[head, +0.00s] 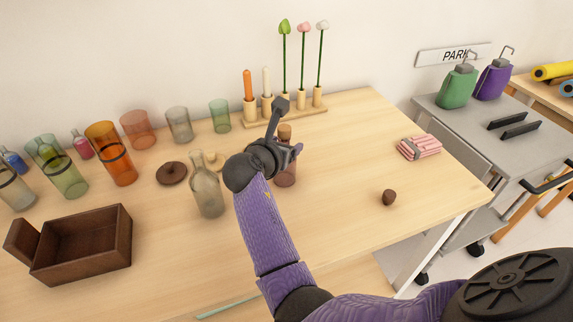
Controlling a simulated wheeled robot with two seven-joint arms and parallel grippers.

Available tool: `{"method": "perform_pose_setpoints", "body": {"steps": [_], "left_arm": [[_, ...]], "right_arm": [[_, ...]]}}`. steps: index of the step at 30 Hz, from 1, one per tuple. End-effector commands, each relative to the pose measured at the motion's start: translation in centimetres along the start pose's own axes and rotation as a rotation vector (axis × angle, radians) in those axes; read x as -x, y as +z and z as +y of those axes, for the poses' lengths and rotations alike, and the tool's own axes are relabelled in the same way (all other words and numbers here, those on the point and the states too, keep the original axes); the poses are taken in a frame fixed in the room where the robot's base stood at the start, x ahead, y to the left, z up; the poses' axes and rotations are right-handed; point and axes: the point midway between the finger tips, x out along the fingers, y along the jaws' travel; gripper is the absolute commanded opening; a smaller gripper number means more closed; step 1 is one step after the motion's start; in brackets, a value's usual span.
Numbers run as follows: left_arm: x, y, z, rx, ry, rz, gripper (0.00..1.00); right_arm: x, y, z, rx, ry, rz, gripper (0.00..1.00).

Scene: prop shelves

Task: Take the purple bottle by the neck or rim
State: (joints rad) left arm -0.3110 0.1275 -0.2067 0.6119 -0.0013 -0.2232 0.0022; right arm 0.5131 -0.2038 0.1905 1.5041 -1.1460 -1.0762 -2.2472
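A brownish-mauve see-through bottle (286,177) with a brown stopper stands upright on the wooden table. It is the bottle at my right gripper; its colour looks more brown than purple. My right gripper (292,151) is at the height of the bottle's neck and hides part of it. I cannot tell whether the fingers touch the neck or whether they are open or shut. A clearly purple container (492,82) with a metal hook stands on the grey cart at the right, far from the gripper. My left gripper is not in view.
A clear grey bottle (207,189) stands just left of my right gripper. A wooden holder (309,112) with candles and flowers is behind. Several coloured glasses and a brown box (84,246) are left. The table's right half is mostly clear, except a pink bundle (419,147) and brown lump (389,198).

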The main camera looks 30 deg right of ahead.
Motion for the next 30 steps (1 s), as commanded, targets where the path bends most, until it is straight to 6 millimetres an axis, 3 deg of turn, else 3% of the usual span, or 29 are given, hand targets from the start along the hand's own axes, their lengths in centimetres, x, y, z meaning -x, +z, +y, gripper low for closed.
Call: {"method": "perform_pose_setpoints", "body": {"steps": [1, 2, 9, 30], "left_arm": [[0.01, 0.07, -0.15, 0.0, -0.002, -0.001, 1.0], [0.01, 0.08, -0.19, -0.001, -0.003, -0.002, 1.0], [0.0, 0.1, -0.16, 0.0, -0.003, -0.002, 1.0], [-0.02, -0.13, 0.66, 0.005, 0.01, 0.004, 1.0]], "right_arm": [[-0.01, 0.0, -0.02, 0.0, 0.0, 0.0, 0.58], [-0.01, 0.0, -0.02, 0.0, 0.0, 0.0, 0.52], [-0.03, -0.04, -0.03, 0.0, -0.001, 0.001, 0.01], [-0.07, -0.25, -0.07, 0.002, -0.002, 0.005, 0.0]]}}
